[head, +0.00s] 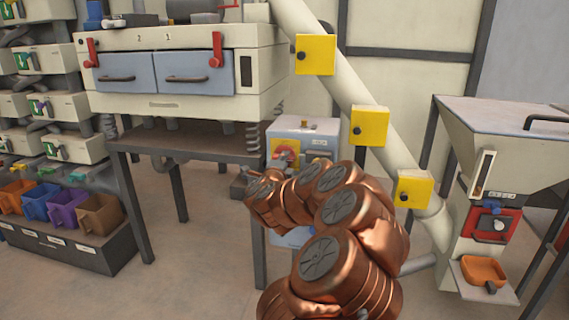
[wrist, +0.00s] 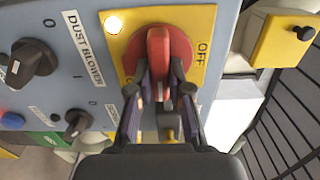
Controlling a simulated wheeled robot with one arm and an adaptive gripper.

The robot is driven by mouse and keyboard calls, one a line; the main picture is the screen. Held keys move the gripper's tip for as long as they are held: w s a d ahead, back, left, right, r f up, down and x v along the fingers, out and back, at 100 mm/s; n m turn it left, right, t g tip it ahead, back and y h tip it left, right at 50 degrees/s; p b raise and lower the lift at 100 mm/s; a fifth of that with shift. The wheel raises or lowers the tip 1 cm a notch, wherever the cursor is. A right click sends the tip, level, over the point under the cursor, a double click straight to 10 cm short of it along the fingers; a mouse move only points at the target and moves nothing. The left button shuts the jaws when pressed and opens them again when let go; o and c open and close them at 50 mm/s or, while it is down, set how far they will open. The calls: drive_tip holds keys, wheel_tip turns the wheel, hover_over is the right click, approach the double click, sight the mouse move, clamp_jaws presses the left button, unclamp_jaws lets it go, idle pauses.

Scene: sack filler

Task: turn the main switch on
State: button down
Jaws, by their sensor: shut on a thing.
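The main switch is a red rotary knob (wrist: 158,50) on a yellow plate (wrist: 205,18) of a grey-blue control box (wrist: 95,12). In the wrist view its handle runs up and down the picture. The word OFF is on the plate to the right of the knob. A round lamp (wrist: 113,24) at the plate's upper left is bright. My gripper (wrist: 160,88) has a finger on each side of the red handle and is shut on it. In the head view my gripper (head: 284,163) is at the box's yellow plate (head: 291,146), covering part of the switch.
Left of the switch in the wrist view are black knobs, one (wrist: 32,63) near a DUST BLOWER label. In the head view a sloping pipe (head: 335,78) with yellow boxes passes right of the control box (head: 325,130). A metal table (head: 190,140) stands left.

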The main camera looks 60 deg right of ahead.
idle(0.3)
drive_tip(key=c, duration=1.1)
unclamp_jaws()
drive_tip(key=shift+a, duration=0.1)
drive_tip(key=shift+v, duration=3.65)
drive_tip(key=shift+s, duration=0.1)
